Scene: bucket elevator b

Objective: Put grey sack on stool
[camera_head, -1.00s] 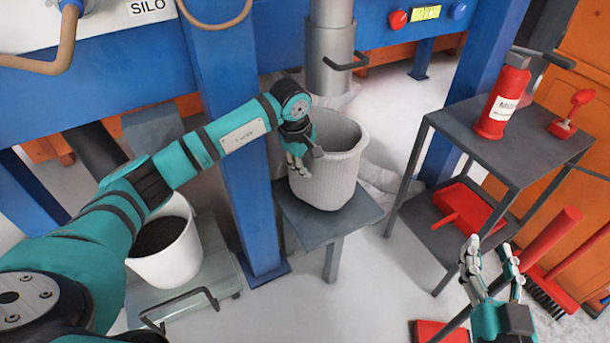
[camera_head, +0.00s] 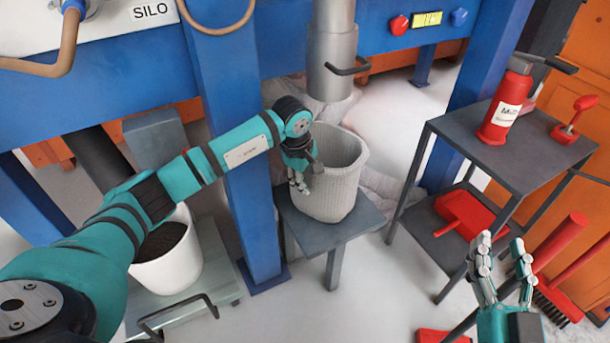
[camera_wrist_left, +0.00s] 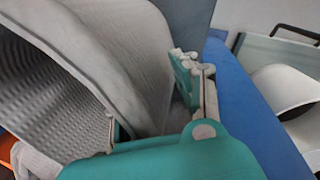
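The grey sack (camera_head: 335,185) is a ribbed, open-topped woven bag. It stands upright on the grey stool (camera_head: 338,236), below the metal spout. My left gripper (camera_head: 298,182) is at the sack's left rim in the head view. In the left wrist view its fingers (camera_wrist_left: 150,105) straddle the sack's wall (camera_wrist_left: 105,65): one finger shows outside with a gap to the wall, the other is mostly hidden by the sack. The fingers look open. My right gripper (camera_head: 502,262) is open and empty at the lower right, away from the sack.
A blue post (camera_head: 245,170) stands just left of the stool. A white bucket (camera_head: 172,255) of dark material sits on a platform scale at left. The spout (camera_head: 331,60) hangs above the sack.

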